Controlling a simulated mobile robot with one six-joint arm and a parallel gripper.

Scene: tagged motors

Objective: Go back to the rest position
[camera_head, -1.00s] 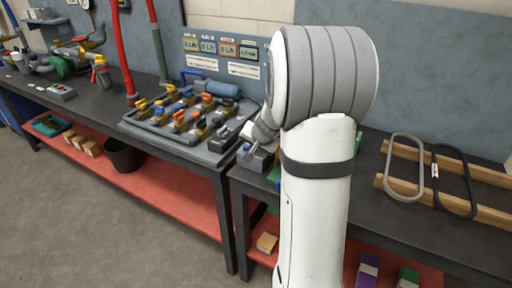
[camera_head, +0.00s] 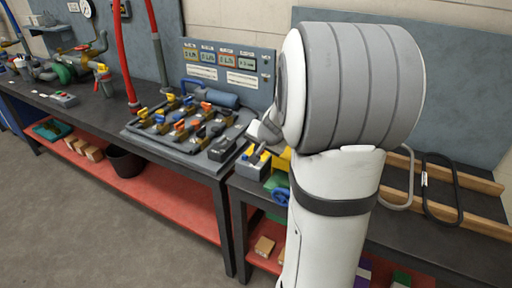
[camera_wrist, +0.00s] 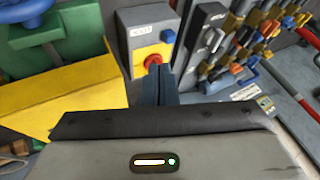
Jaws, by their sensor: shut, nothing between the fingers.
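My gripper (camera_wrist: 160,88) shows in the wrist view as narrow blue-grey fingers shut together with nothing between them. The fingertips point toward a grey control box (camera_wrist: 136,22) with a yellow face, a blue square and a red button (camera_wrist: 152,60). I cannot tell from this view how far the tips are from the box. In the head view my white and grey arm stands bent in front of the right bench, and it hides the gripper's fingers.
In the wrist view a yellow block (camera_wrist: 62,98) and a green part lie at the left. In the head view, a board of coloured valves (camera_head: 185,128) covers the left bench's right end. Two carabiner-like loops (camera_head: 440,190) lie on wooden rails at the right. A black bin (camera_head: 125,160) stands below.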

